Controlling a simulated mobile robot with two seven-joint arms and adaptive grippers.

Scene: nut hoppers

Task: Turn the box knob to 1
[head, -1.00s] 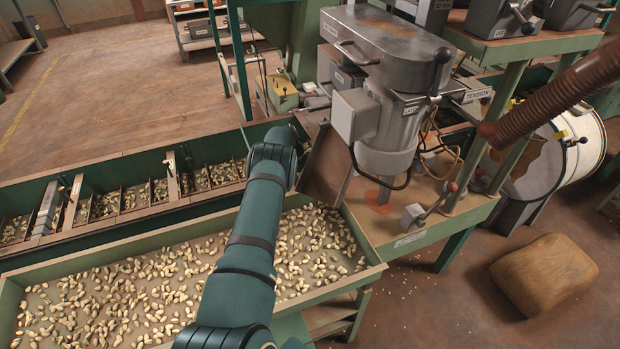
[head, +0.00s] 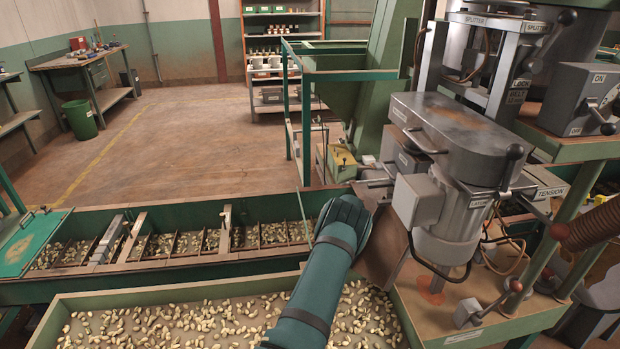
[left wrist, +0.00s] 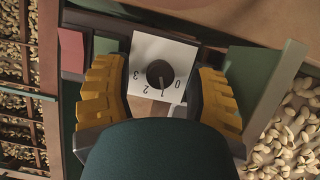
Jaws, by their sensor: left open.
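In the left wrist view, a dark round knob (left wrist: 160,74) sits on a white dial plate (left wrist: 146,50) marked 3, 2, 1 and 0. I cannot tell which number the knob points at. My left gripper (left wrist: 160,84) is open, with one yellow-padded finger on each side of the plate. The knob lies between the fingers, with a gap on both sides. In the head view my left arm reaches over the nut tray, and its own forearm and wrist hide the gripper and the knob. My right gripper is in neither view.
A long tray of nuts (head: 75,300) lies under my left arm, with a divided green trough (head: 165,216) behind it. A grey machine with a tension lever (head: 455,135) stands close on the right. The floor (head: 200,140) beyond the trough is open.

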